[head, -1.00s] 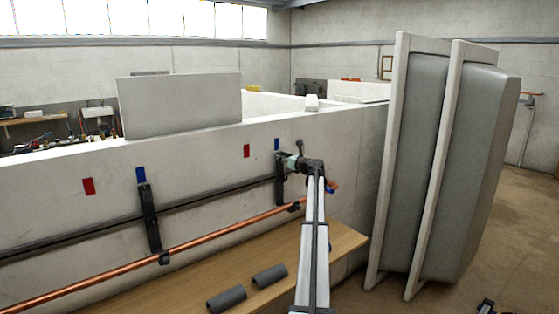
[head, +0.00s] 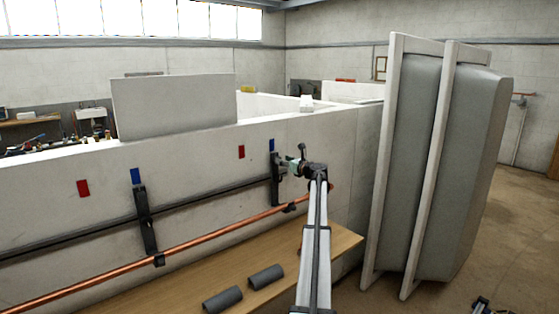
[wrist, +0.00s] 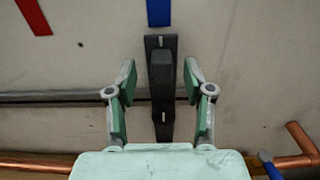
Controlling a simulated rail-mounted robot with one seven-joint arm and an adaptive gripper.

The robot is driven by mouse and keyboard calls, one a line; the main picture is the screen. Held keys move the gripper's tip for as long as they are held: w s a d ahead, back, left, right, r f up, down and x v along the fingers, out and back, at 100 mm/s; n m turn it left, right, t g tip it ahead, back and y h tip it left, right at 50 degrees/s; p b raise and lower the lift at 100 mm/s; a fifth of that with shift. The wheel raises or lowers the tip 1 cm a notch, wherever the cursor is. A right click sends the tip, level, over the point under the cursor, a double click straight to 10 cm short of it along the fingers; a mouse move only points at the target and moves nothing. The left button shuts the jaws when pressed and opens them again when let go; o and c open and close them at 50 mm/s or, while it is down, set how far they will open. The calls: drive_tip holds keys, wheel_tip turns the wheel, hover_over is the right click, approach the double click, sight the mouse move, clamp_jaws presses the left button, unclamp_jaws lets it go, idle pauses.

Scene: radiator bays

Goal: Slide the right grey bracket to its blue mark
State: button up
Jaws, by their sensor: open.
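The right grey bracket (head: 275,180) is dark and upright on the black rail, straight below its blue mark (head: 271,145). In the wrist view the bracket (wrist: 161,85) also stands in line below the blue mark (wrist: 159,12), with a thin strip of wall between them. My gripper (wrist: 160,88) is open, with one green-padded finger on each side of the bracket and a visible gap on both sides. The gap looks narrower on the right. In the head view my gripper (head: 291,166) is just right of the bracket, in front of the wall.
A red mark (head: 241,152) is left of the blue one. Another bracket (head: 145,219) stands farther left on the rail (head: 208,197). A copper pipe (head: 205,236) runs below. Two grey tubes (head: 222,299) lie on the wooden bench. Large panels (head: 400,170) stand at right.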

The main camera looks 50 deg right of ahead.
drive_tip(key=v, duration=0.7)
drive_tip(key=shift+s, duration=0.15)
